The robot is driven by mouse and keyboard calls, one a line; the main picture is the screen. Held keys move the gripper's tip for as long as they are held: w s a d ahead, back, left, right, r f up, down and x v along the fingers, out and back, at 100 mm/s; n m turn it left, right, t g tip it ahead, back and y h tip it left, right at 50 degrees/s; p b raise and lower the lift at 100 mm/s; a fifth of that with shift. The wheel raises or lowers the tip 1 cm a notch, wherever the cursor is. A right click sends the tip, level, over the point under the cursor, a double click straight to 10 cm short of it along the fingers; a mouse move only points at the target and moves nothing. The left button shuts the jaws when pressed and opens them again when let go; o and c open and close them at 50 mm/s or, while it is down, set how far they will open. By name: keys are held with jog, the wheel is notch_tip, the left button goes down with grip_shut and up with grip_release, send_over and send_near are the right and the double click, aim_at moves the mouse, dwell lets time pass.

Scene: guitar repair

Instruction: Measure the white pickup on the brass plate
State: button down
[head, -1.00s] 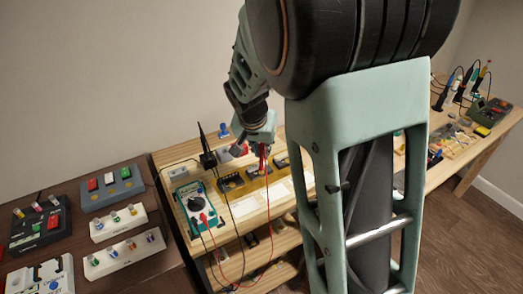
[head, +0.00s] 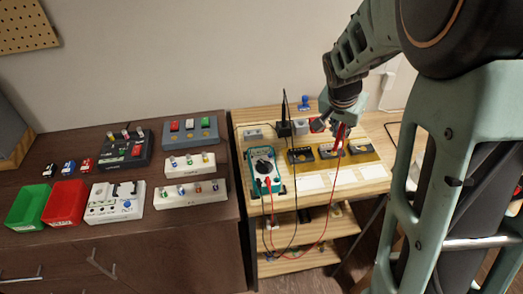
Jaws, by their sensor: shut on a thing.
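My gripper (head: 341,120) is shut on a red probe (head: 340,138), which points down over the pickups. A red lead runs from the multimeter up to that side. The teal multimeter (head: 264,170) lies on the light wooden bench, left of the pickups. I cannot pick out a white pickup. Whether the probe tip touches anything is too small to tell. A black probe (head: 284,104) stands upright in a dark holder.
White cards (head: 313,182) lie in front of the plate. Red and black leads hang past the bench's front edge. The dark cabinet at left holds a green bin (head: 28,205), a red bin (head: 66,203) and several boxes with small parts.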

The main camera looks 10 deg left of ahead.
dwell(0.3)
jog(key=shift+r+p, duration=2.05)
jog(key=shift+r, duration=1)
